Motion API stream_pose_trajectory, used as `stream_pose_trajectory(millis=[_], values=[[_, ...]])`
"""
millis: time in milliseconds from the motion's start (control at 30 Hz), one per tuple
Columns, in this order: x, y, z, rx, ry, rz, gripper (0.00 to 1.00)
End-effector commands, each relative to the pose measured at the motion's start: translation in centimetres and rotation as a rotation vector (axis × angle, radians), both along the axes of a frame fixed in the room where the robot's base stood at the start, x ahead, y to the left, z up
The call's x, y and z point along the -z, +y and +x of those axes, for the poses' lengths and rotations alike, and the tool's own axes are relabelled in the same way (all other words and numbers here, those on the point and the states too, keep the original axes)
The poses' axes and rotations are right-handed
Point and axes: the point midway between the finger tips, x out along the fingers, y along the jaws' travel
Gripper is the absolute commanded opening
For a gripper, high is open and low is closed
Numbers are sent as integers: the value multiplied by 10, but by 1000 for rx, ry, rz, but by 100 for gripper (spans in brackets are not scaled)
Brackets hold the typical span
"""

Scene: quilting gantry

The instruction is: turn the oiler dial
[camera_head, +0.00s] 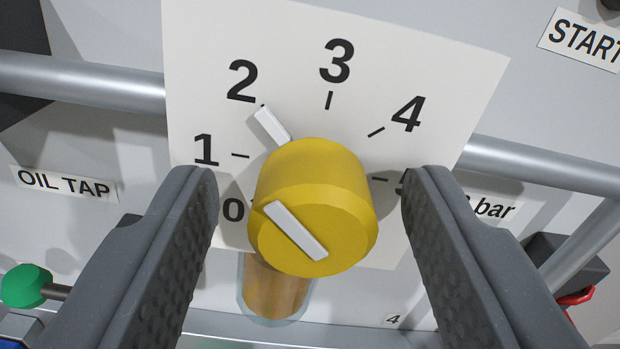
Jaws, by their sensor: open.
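The oiler dial is a yellow round knob (318,195) with a white bar across its front face. A white pointer (271,124) at its upper left points at the 2 mark. The white scale plate (290,50) behind it carries the numbers 0 to 5; the 5 is partly hidden by my right finger. My gripper (308,190) is open, with one dark grey finger on each side of the knob. Gaps show between the knob and both fingertips, and I see no contact.
A grey rail (540,165) runs behind the plate. An amber cylinder (275,290) sits below the knob. A green knob (27,286) by the OIL TAP label (63,184) is at the left. A red part (577,297) is at the right, and a START label (582,38) at the upper right.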

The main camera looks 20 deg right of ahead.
Motion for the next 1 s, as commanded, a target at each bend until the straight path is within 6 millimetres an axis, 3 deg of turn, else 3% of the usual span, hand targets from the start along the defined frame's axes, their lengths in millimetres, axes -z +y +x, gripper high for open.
stream_pose_trajectory(millis=[300,467,500,1000], values=[[0,0,2,0,-1,0,50],[0,0,2,0,-1,0,9],[0,0,2,-1,-1,0,6],[2,4,3,-6,-40,121,6]])
